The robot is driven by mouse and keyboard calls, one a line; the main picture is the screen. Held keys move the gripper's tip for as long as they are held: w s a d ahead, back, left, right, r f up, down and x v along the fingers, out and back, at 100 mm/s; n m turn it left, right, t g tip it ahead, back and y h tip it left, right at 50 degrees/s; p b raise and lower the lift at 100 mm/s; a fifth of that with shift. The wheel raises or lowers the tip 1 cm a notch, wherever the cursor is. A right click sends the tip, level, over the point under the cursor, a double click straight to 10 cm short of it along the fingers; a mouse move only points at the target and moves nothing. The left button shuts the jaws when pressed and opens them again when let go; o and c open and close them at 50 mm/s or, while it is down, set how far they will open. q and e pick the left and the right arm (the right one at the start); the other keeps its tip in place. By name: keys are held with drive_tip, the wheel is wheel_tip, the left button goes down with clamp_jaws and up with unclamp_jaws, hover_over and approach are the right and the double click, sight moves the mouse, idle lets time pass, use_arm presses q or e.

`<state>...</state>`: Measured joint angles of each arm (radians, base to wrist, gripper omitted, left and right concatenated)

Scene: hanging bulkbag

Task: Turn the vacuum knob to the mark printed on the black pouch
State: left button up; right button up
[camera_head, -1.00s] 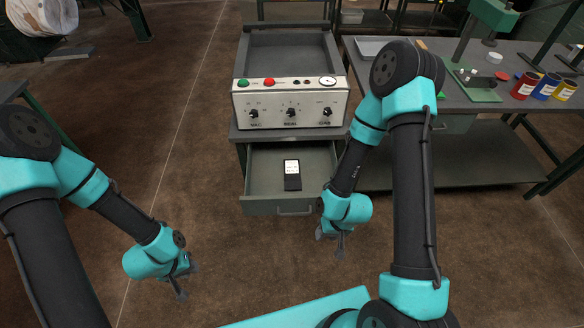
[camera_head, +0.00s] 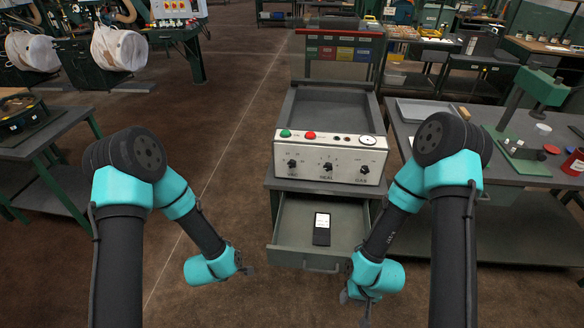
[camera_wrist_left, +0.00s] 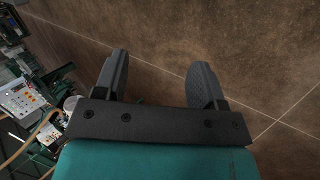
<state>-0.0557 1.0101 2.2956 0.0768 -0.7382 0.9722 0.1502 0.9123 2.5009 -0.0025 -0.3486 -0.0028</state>
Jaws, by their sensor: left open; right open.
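The vacuum knob (camera_head: 292,164) is the left of three black knobs on the pale front panel of the machine in the head view. Its printed scale is too small to read. The black pouch (camera_head: 322,236) lies in the open drawer below the panel. It has a white label, whose print I cannot read. My left gripper (camera_head: 247,268) is left of the drawer, apart from it. In the left wrist view my left gripper (camera_wrist_left: 158,85) is open and empty over the floor. My right gripper (camera_head: 357,300) is open, in front of the drawer's right corner, touching nothing.
The sealing machine (camera_head: 330,155) also has a green button, a red button and a round gauge. The open drawer (camera_head: 290,240) juts out below it. A workbench (camera_head: 500,165) with a green press and cans stands right. Another table (camera_head: 45,135) stands left. Floor between is clear.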

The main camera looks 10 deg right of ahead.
sight(292, 166)
use_arm(q)
drive_tip(key=w+d+r+n+t, duration=0.5)
drive_tip(key=w+d+r+n, duration=0.1)
drive_tip(key=d+n, duration=0.4)
drive_tip(key=w+d+r+n+t, duration=0.6)
drive_tip(key=w+d+r+n, duration=0.1)
drive_tip(key=w+d+n, duration=0.2)
drive_tip(key=shift+d+r+n+h, duration=0.3)
drive_tip(key=shift+d+n+h, duration=0.15)
drive_tip(key=shift+n, duration=0.45)
drive_tip(key=shift+w, duration=0.15)
drive_tip(key=x, duration=1.7)
drive_tip(key=shift+w+f, duration=0.1)
drive_tip(key=shift+c, duration=0.2)
drive_tip(key=c, duration=0.9)
